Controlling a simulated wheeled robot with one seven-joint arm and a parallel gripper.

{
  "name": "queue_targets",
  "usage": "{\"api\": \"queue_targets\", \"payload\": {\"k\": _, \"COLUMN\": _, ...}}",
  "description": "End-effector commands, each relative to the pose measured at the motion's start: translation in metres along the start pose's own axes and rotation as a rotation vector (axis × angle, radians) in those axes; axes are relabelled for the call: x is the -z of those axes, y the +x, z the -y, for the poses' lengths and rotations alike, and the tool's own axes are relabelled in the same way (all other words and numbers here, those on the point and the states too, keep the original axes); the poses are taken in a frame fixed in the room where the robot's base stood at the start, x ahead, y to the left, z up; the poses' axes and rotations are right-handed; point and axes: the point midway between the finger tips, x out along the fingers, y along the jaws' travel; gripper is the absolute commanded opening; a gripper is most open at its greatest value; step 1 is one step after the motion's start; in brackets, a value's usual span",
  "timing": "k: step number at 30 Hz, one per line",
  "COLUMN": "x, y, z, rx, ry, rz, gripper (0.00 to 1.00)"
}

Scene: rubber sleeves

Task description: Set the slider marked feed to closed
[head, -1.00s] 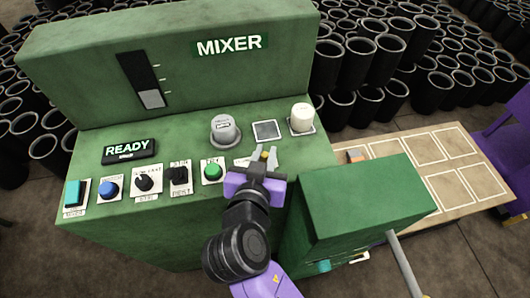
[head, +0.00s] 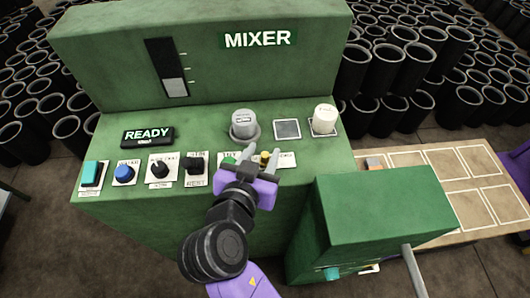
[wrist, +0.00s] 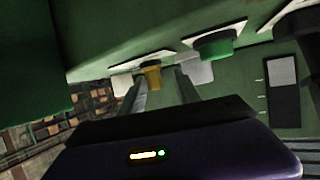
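My gripper (head: 265,157) is at the right end of the front control row on the green mixer (head: 300,85). Its two fingers are apart. A small yellow knob (head: 265,158) on a white plate (head: 287,160) shows between them; in the wrist view the yellow knob (wrist: 152,76) also lies between the fingers, nearer the left one. Contact cannot be told. No word "feed" is readable; the plate's marking is partly hidden by the gripper. A vertical black slot (head: 162,52) with a grey block (head: 175,87) low in it and tick marks is on the upright panel.
Left of my gripper are a green button (head: 228,160), black knobs (head: 194,164), a blue button (head: 123,173) and a teal switch (head: 91,173). Behind stand a grey knob (head: 243,124) and a white knob (head: 324,118). A green box (head: 385,210) is at right.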

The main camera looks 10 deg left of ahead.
Motion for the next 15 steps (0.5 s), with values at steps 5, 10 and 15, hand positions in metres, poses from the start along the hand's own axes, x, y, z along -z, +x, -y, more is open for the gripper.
{"api": "queue_targets", "payload": {"k": 5, "x": 0.000, "y": 0.001, "z": -0.001, "rx": -0.003, "ry": 0.001, "rz": 0.000, "gripper": 0.39}}
{"api": "queue_targets", "payload": {"k": 10, "x": 0.000, "y": -0.006, "z": -0.001, "rx": -0.003, "ry": 0.000, "rz": -0.001, "gripper": 0.39}}
{"api": "queue_targets", "payload": {"k": 15, "x": -0.001, "y": -0.031, "z": 0.000, "rx": 0.000, "ry": 0.002, "rz": -0.002, "gripper": 0.39}}
